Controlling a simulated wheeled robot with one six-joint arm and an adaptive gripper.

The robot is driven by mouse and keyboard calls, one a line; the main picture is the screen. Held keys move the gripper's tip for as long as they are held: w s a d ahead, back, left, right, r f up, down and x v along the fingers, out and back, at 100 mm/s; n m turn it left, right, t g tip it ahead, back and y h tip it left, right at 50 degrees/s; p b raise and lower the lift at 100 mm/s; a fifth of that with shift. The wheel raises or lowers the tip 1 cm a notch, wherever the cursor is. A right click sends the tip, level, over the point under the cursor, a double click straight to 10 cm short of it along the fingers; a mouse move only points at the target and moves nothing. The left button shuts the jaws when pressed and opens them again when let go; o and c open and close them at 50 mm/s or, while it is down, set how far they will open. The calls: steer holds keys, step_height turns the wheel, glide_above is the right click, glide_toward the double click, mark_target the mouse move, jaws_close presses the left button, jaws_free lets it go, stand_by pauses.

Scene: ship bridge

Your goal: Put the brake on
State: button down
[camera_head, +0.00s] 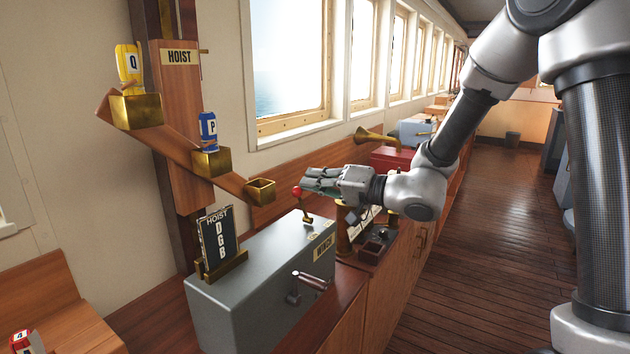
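A grey winch box (255,275) stands on the wooden counter. A brass lever with a red ball knob (297,191) rises from its top and leans left. Small brass plates (312,237) lie near the lever's foot; their lettering is too small to read. My gripper (306,183) comes from the right, its fingers pointing left, with the tips right at the red knob. I cannot tell whether the fingers touch or enclose the knob. The gap between the fingers is not clear from this side.
A crank handle (310,281) sticks out of the box's front. A card reading HOIST D G B (219,240) stands on the box. The floor at right is clear.

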steer(key=s+d+r, duration=0.1)
steer(key=d, duration=0.4)
steer(key=s+d+r, duration=0.1)
steer(key=d, duration=0.5)
steer(key=shift+s+r, duration=0.3)
